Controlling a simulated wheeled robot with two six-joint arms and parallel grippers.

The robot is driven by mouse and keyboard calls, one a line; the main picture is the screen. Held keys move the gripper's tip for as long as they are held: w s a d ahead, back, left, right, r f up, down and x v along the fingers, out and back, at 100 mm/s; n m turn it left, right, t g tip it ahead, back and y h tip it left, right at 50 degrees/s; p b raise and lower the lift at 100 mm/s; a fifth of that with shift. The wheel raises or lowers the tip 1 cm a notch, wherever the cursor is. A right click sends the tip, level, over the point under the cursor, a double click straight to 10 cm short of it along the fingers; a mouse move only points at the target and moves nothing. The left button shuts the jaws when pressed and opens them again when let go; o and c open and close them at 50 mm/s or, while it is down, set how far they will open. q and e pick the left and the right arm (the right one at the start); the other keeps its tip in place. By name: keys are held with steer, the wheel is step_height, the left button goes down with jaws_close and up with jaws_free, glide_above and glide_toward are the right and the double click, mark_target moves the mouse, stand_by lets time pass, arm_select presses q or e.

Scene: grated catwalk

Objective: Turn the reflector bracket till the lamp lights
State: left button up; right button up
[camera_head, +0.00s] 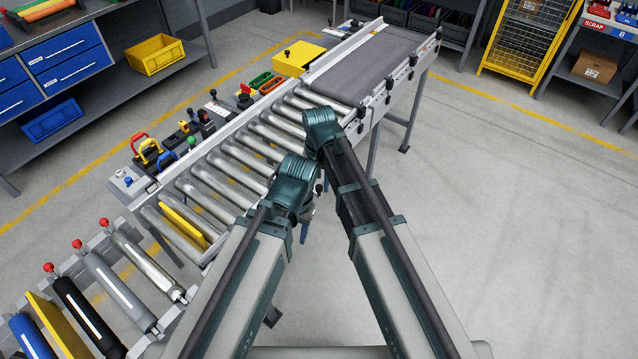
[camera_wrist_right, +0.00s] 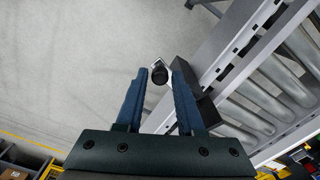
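In the right wrist view, a small dark round piece in a pale metal holder (camera_wrist_right: 159,75) sits between the fingertips of my right gripper (camera_wrist_right: 160,68); it looks like the reflector bracket, but I cannot be sure. The blue fingers stand apart on either side, with no clear contact. A dark block (camera_wrist_right: 190,80) lies beside the right finger, along the conveyor's side rail. My left gripper is not visible. I cannot pick out the lamp or whether it is lit.
The roller conveyor (camera_head: 215,168) runs into a grey belt section (camera_head: 362,62). Controls and handles line its far rail, with a yellow box (camera_head: 299,58) beyond. Loose rollers lie on a rack at lower left. The floor (camera_head: 510,190) to the right is clear.

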jaws_close()
stand_by(1.1)
